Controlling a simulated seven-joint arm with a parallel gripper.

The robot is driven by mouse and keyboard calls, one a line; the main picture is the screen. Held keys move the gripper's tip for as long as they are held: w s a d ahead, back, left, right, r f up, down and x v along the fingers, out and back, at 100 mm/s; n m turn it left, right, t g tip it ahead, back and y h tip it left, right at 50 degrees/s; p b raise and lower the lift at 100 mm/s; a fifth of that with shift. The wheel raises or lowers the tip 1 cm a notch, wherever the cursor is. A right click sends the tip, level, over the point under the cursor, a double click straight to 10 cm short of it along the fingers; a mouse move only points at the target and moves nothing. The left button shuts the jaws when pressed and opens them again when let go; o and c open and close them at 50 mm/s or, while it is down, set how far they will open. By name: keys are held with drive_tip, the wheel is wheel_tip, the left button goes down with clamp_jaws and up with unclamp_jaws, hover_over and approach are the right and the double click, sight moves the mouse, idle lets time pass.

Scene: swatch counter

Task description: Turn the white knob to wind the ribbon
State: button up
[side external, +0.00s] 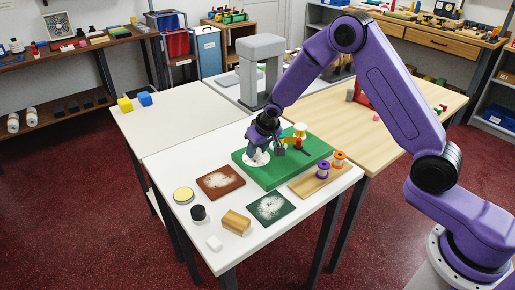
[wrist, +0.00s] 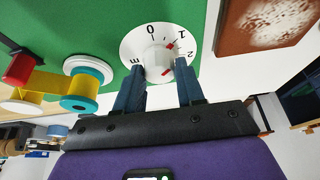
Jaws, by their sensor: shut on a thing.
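A green block (side external: 290,168) on the white table carries a white numbered dial (wrist: 133,47) with a white knob (wrist: 155,60) at its middle. In the wrist view my gripper (wrist: 158,82) has its two blue fingers on either side of the knob, shut on it. Red marks show on the knob and near the dial's 1. Yellow ribbon (wrist: 42,82) runs between a red-topped post (wrist: 19,68) and a white and teal spool (wrist: 82,86), left of the dial. In the side view my gripper (side external: 258,148) is over the dial and hides most of the knob.
A wooden strip (side external: 308,184) with purple and orange spools lies right of the green block. The table's left back is mostly clear.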

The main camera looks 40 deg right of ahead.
drive_tip(key=shift+m, duration=0.4)
idle(0.3)
drive_tip(key=o, duration=1)
drive_tip(key=v, duration=1.7)
drive_tip(key=shift+a+r, duration=0.2)
drive_tip(key=shift+a, duration=0.15)
